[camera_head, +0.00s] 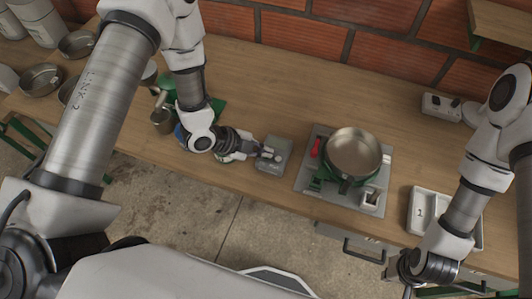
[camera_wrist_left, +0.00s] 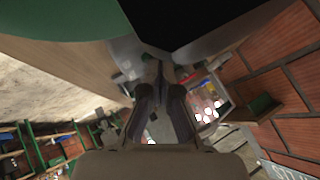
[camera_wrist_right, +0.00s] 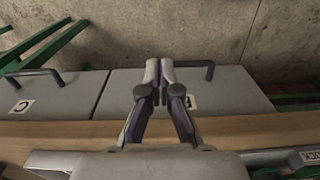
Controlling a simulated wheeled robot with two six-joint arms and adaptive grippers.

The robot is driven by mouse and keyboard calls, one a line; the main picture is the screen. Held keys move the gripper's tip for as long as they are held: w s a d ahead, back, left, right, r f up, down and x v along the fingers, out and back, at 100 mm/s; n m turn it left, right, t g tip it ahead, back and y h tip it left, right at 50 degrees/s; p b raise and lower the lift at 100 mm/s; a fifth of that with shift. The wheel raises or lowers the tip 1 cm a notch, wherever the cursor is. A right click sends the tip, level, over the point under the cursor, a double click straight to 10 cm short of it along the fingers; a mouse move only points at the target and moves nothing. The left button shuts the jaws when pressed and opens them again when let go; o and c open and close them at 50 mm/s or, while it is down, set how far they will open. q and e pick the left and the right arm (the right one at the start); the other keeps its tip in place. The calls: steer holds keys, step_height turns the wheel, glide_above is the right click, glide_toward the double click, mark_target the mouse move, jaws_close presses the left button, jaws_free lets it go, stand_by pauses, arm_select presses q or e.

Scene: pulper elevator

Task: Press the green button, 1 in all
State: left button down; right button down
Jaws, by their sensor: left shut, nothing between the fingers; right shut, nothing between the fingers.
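A small grey box (camera_head: 274,156) stands on the wooden counter, with small details on its top too small to make out. I cannot pick out a green button on it. My left gripper (camera_head: 258,150) is shut and empty, its fingertips at the left side of this box. Whether they touch it I cannot tell. In the left wrist view my left gripper (camera_wrist_left: 160,68) points at a grey surface close by. My right gripper (camera_wrist_right: 159,68) is shut and empty, near the counter's front edge, above grey drawer fronts.
A pan (camera_head: 353,152) sits on a grey plate with red and green parts, right of the box. A white tray (camera_head: 418,211) marked 1 lies near my right arm. A white socket-like block (camera_head: 441,107) is at the back right. Metal bowls (camera_head: 40,79) stand at left.

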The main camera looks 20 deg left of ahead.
arm_select(q)
steer(key=shift+r+p, duration=0.6)
steer(key=shift+r, duration=0.25)
steer(key=shift+r, duration=0.1)
step_height(320, 180, up, 5)
steer(key=p, duration=0.4)
stand_by(0.5)
